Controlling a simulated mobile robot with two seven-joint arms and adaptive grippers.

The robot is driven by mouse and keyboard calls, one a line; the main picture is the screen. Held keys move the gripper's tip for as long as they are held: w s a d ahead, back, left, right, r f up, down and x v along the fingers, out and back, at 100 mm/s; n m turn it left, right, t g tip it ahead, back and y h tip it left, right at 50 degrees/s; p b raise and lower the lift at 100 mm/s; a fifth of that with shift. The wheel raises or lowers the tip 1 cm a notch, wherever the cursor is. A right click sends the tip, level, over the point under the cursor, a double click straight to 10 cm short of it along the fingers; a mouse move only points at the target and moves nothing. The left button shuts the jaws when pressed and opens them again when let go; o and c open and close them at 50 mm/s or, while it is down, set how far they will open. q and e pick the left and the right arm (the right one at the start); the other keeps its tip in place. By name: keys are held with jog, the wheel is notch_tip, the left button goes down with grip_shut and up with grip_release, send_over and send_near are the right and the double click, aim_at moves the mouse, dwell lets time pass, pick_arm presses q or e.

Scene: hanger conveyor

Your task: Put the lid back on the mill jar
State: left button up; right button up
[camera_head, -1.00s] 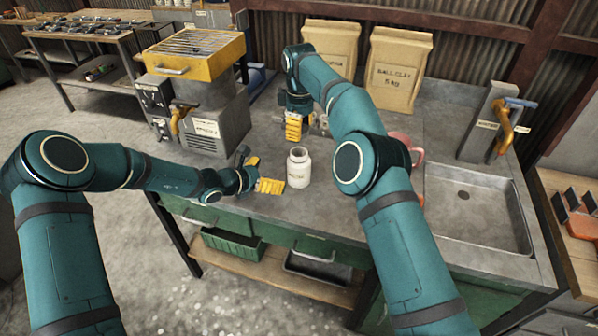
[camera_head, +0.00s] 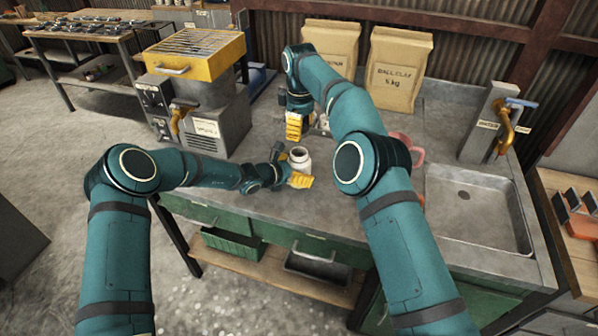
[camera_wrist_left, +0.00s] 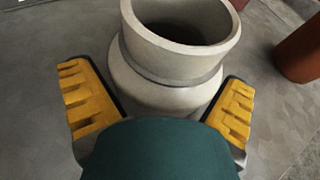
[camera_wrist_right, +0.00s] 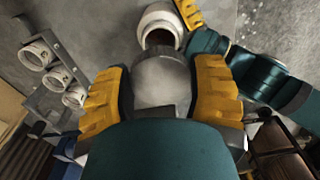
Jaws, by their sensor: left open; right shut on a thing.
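The white mill jar (camera_head: 299,157) stands upright with an open mouth on the grey worktop. My left gripper (camera_head: 292,174) is at the jar with its fingers apart. In the left wrist view the jar (camera_wrist_left: 175,70) stands between the two yellow fingers, with a gap at each side. My right gripper (camera_head: 293,128) is above the worktop behind the jar, pointing down. In the right wrist view it is shut on a round grey lid (camera_wrist_right: 162,82); the open jar (camera_wrist_right: 160,27) shows just beyond it. The lid is hidden in the head view.
A grey machine with a yellow top (camera_head: 197,54) stands left on the bench. Two clay bags (camera_head: 397,68) stand at the back. A pink mug (camera_head: 416,155) and the sink (camera_head: 475,208) are to the right.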

aim_at(300, 152)
pick_arm(q)
jog(key=c, duration=1.2)
pick_arm(e)
jog(key=shift+f, duration=2.45)
pick_arm(q)
jog(key=shift+r, duration=0.1)
pick_arm(e)
jog(key=shift+f, duration=0.9)
jog(key=shift+f, duration=0.55)
pick_arm(q)
grip_shut()
pick_arm(e)
jog(key=o, duration=1)
